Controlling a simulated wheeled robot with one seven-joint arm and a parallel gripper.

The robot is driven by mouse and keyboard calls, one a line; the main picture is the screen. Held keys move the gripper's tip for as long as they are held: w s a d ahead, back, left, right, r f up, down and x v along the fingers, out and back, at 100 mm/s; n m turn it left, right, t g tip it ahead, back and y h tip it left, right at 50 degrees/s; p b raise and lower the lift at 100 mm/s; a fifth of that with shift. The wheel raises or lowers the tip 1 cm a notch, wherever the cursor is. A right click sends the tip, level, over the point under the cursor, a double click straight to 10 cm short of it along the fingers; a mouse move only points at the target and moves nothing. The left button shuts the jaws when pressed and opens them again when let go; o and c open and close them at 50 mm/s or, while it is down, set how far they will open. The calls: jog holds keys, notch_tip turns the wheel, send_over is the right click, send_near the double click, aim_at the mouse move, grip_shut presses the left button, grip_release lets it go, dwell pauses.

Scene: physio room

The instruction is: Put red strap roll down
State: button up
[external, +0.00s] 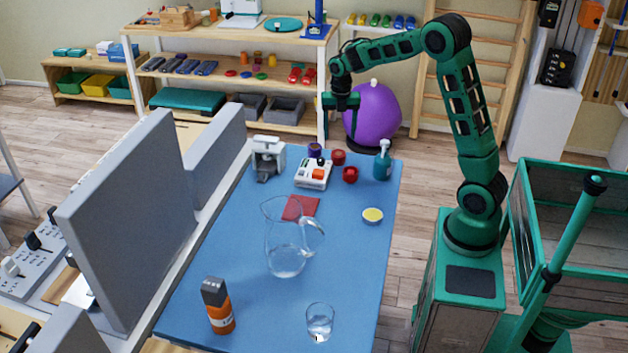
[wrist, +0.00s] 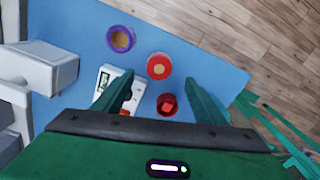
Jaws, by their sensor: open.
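A red strap roll (wrist: 160,66) with a pale centre lies on the blue table between and below my fingers in the wrist view. In the external view this appears to be the farther red round item (external: 338,156), beside the purple roll. My gripper (external: 337,128) hangs above the far end of the table, fingers pointing down. In the wrist view its two fingers (wrist: 160,82) are spread apart with nothing held between them. The exact height of the fingertips over the roll is hard to tell.
Close by are a purple roll (wrist: 121,39), a second red item (wrist: 167,104), a white device (external: 313,174) and a teal pump bottle (external: 382,160). A glass pitcher (external: 285,245), an orange bottle (external: 218,306) and a glass (external: 319,322) stand nearer.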

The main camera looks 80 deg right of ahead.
aim_at(338, 153)
notch_tip(338, 153, down, 10)
jog(key=shift+a+r, duration=0.15)
dwell(0.4)
jog(key=c, duration=1.2)
jog(key=shift+w+r, duration=0.1)
jog(key=shift+r, duration=0.05)
